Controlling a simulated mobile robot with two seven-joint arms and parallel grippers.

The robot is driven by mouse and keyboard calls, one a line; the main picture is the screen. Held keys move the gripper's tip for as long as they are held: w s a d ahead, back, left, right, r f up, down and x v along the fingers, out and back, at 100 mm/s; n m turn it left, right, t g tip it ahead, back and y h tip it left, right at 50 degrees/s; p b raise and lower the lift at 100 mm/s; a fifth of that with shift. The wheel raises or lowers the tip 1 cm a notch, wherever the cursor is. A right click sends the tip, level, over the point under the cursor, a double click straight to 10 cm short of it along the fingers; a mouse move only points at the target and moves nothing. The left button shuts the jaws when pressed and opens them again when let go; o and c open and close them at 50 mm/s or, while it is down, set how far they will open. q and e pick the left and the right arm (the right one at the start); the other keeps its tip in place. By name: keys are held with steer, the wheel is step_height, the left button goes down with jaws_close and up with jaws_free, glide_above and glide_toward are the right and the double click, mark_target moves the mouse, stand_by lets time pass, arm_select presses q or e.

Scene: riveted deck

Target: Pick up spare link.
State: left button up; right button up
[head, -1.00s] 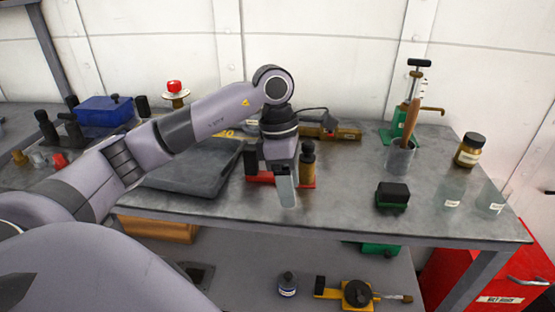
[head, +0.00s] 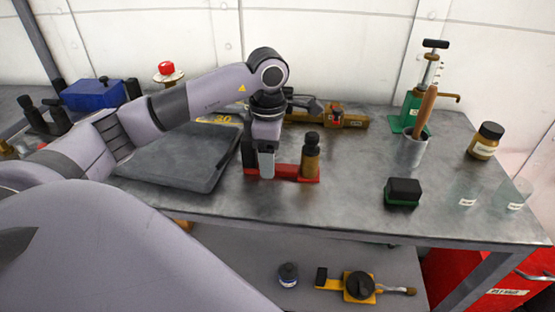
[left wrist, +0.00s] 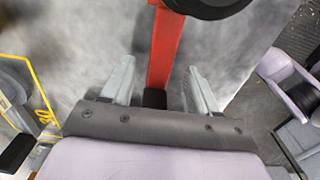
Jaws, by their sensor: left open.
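A red bar, which looks like the spare link (head: 285,171), lies on the grey workbench with a dark block at its left end and a brown, black-topped cylinder (head: 310,158) standing at its right end. My left gripper (head: 266,174) points down over the left part of the bar and hides some of it. In the left wrist view, its two fingers (left wrist: 161,85) are open, with the red bar (left wrist: 165,48) running between them and a dark end close to the palm. I cannot tell whether the fingers touch the bar. My right gripper is not in view.
A grey tray (head: 185,172) lies left of the bar. A brass-coloured tool (head: 348,121) lies behind it. To the right are a black-and-green block (head: 402,192), a cup with a brush (head: 412,152), a green pump (head: 411,112) and a jar (head: 486,141). The bench front is clear.

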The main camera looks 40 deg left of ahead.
arm_select(q)
steer(key=shift+f, duration=0.65)
jaws_close()
steer(key=shift+r, duration=0.2)
